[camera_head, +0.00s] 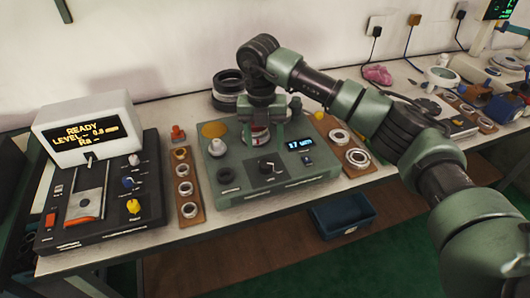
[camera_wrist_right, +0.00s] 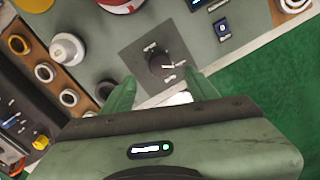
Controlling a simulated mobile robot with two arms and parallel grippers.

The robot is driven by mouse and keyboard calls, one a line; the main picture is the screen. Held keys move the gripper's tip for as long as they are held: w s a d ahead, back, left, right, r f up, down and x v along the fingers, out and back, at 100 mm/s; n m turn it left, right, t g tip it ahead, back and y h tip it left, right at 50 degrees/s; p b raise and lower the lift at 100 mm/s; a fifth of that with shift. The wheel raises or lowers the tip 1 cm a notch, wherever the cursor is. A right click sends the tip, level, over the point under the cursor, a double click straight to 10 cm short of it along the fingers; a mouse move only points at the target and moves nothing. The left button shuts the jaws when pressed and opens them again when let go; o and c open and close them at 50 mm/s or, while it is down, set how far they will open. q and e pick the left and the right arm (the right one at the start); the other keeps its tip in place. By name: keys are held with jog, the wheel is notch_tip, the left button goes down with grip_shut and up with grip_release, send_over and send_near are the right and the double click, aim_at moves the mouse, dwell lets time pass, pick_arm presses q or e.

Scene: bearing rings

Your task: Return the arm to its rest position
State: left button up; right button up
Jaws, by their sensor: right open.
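My right arm comes in from the right in the head view and reaches over the bench. My right gripper (camera_head: 262,128) hangs above the green instrument box (camera_head: 290,182), close to a red and white round part (camera_head: 257,136) behind it. In the right wrist view my right gripper (camera_wrist_right: 162,92) has its two green fingers apart, with nothing held between them. Beyond the fingers is the black knob (camera_wrist_right: 160,65) of the green box. My left gripper is in neither view.
A tester with a lit "READY" display (camera_head: 88,130) stands at left. A wooden strip with several rings (camera_head: 184,190) lies between it and the green box. Another ring board (camera_head: 350,152) lies to the right. A blue bin (camera_head: 342,214) sits below the bench front. Black rings (camera_head: 228,88) are stacked behind.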

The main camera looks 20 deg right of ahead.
jog(key=shift+r, duration=0.35)
